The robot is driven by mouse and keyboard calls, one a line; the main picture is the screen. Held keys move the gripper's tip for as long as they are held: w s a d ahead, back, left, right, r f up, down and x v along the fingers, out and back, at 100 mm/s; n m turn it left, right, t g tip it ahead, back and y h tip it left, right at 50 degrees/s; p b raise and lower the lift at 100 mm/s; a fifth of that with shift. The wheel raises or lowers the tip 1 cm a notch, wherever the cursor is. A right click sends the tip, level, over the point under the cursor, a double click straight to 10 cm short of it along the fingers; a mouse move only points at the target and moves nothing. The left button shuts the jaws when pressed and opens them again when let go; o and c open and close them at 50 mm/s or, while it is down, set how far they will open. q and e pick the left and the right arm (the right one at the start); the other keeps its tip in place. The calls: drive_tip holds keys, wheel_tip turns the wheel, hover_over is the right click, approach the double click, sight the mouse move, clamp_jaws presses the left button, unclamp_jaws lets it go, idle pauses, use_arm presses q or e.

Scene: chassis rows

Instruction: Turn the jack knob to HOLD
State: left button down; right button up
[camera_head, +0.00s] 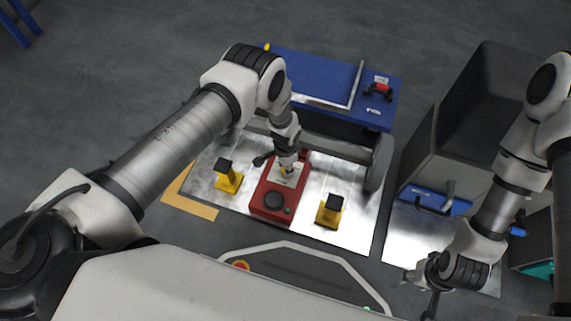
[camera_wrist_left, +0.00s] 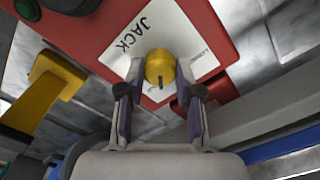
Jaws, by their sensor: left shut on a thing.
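The red jack box (camera_head: 268,204) stands on the metal plate, with a white label plate (camera_head: 287,177) on its top. In the left wrist view the label (camera_wrist_left: 190,35) reads JACK, and smaller print at its edge is too small to read. The yellow knob (camera_wrist_left: 160,64) sits on this label, with a dark pointer mark toward the bottom of the picture. My left gripper (camera_head: 288,168) is over the label; its fingers (camera_wrist_left: 160,85) are shut on the knob from both sides. My right gripper (camera_head: 432,297) hangs at the lower right, far from the box; its fingers are unclear.
Yellow blocks with black tops stand left (camera_head: 228,178) and right (camera_head: 330,210) of the box. A black button (camera_head: 274,201) and a small green one are on the box front. A blue cart (camera_head: 320,85) is behind; a dark grey machine (camera_head: 480,110) stands right.

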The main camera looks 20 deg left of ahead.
use_arm(q)
drive_tip(key=shift+m, duration=0.7)
drive_tip(key=c, duration=0.8)
unclamp_jaws()
drive_tip(key=shift+o, duration=0.2)
wheel_tip(320, 180, up, 12)
